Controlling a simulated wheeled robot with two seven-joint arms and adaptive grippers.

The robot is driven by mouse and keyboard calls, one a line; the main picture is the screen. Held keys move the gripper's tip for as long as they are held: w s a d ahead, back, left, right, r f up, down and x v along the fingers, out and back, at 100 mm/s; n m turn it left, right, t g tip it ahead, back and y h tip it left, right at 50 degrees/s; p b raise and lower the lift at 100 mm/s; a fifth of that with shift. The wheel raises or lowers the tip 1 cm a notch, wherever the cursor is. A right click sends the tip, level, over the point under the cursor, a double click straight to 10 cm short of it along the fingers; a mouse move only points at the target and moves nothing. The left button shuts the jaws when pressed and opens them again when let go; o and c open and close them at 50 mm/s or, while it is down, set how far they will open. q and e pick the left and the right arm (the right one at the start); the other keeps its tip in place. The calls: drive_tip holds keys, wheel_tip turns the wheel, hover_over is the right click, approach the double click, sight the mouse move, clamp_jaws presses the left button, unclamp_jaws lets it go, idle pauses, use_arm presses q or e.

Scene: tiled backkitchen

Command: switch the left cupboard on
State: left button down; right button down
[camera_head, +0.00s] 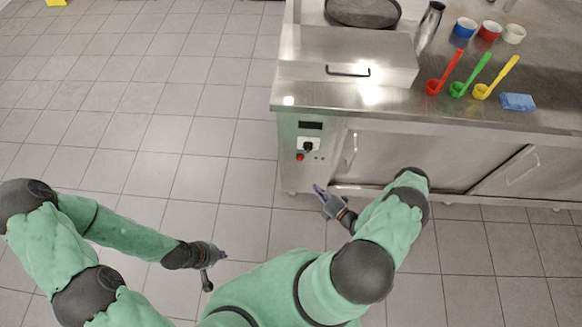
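The steel cupboard (420,158) under the counter has a control panel at its left end. The panel shows a dark display (311,126), a black knob (308,146) on a light plate, and a red button (300,157) below and left of the knob. My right gripper (319,190) is below and slightly right of the panel, apart from the knob and button, in front of the cupboard's lower edge. Its fingers are too small to read. My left gripper (214,270) is low over the floor, well away from the cupboard; its fingers are unclear.
A steel box with a black handle (348,72) sits on the counter (440,110).

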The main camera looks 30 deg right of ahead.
drive_tip(key=shift+d+h, duration=0.25)
drive_tip(key=shift+h, duration=0.05)
drive_tip(key=b, duration=0.2)
approach(300, 158)
drive_tip(key=w+a+f, duration=0.3)
drive_tip(key=a, duration=0.2)
drive_tip(key=shift+w+d, duration=0.45)
drive_tip(key=shift+w, duration=0.3)
drive_tip(key=shift+w+d, duration=0.5)
drive_tip(key=shift+w, duration=0.25)
drive_tip(key=shift+b, duration=0.3)
